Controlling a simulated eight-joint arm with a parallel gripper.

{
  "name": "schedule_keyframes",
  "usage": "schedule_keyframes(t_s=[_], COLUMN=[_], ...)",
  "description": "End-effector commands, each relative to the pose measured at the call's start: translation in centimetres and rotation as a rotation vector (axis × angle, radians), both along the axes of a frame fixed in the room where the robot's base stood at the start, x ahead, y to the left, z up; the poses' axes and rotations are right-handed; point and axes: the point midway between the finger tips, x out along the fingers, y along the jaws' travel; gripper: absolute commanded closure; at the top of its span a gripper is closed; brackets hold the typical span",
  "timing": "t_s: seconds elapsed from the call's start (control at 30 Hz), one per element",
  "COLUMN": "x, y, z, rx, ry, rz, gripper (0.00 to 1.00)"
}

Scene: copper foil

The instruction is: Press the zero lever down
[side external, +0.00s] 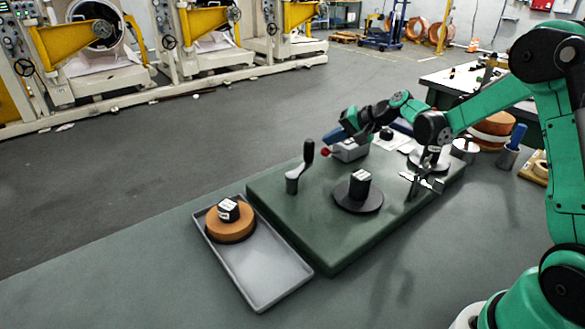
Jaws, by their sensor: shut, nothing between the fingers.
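My gripper (334,138) is at the end of my green arm, low over the far side of the raised green block (318,236). It is shut and empty, pointing down to the left. A small red knob (326,152) sits just below its fingertips, at the left of a grey box-shaped device (350,152); I cannot tell if they touch. The knob looks like the end of a lever, but its shaft is hard to see. My gripper and wrist partly hide the device. A black upright handle (308,152) on a grey base stands to the left, apart from the gripper.
A grey tray (258,270) at front left holds a copper-coloured roll (229,228) with a black block on top. A metal stand (420,182) is at right.

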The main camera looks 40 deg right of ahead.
Motion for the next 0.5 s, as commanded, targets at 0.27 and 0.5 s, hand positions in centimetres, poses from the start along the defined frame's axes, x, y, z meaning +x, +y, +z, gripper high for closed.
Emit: schedule_keyframes(t_s=[0.27, 0.5], x=[0.03, 0.03], y=[0.14, 0.24], z=[-0.33, -0.61], rx=[0.0, -0.001], ry=[0.0, 0.0], rz=[0.0, 0.001], gripper=[1.0, 1.0])
